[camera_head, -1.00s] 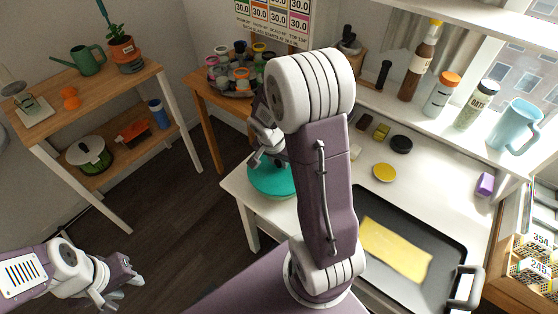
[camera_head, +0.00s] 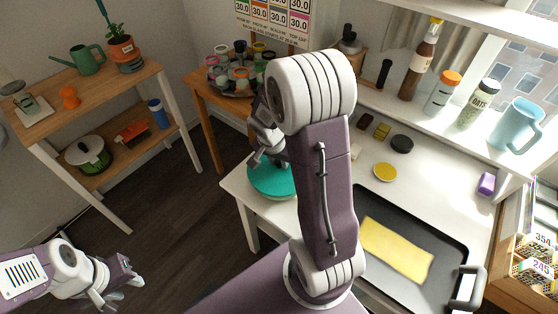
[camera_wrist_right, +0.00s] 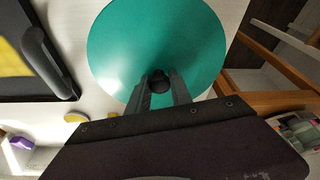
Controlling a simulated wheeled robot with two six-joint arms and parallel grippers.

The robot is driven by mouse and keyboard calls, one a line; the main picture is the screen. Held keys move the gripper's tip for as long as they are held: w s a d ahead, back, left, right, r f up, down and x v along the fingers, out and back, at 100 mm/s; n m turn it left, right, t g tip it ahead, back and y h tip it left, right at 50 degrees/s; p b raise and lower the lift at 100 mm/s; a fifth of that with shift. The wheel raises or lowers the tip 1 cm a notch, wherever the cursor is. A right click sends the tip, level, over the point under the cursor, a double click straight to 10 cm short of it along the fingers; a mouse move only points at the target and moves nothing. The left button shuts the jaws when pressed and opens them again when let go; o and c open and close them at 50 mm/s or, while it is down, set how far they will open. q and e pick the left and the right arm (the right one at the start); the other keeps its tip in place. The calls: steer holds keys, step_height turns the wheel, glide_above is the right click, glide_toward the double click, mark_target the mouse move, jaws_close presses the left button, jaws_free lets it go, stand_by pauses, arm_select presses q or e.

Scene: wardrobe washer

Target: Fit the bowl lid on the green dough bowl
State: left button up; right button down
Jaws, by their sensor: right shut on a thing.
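The bowl lid is a wide, round teal-green disc (camera_head: 270,182) at the left corner of the white worktop. It fills the top middle of the right wrist view (camera_wrist_right: 150,35). My right gripper (camera_wrist_right: 160,82) is shut on the lid's small dark knob (camera_wrist_right: 157,88), at the lid's centre; in the head view its fingers (camera_head: 266,160) reach down to the lid. The lid hides what is under it, so I cannot tell the green dough bowl apart from it or how the two sit. My left gripper (camera_head: 122,288) is open and empty at the lower left, over the floor.
A black tray (camera_head: 372,278) with a yellow sheet (camera_head: 398,248) lies right of my right arm. A yellow disc (camera_head: 385,172) and a black round item (camera_head: 402,143) are behind it. A wooden stand (camera_head: 205,95) with jars is behind the lid. A shelf (camera_head: 150,75) stands left.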

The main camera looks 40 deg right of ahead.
steer(key=shift+f+b, duration=0.5)
steer(key=c, duration=0.7)
jaws_free()
steer(key=shift+c, duration=0.2)
steer(key=shift+r, duration=0.1)
steer(key=p+v, duration=0.2)
steer(key=v, duration=0.7)
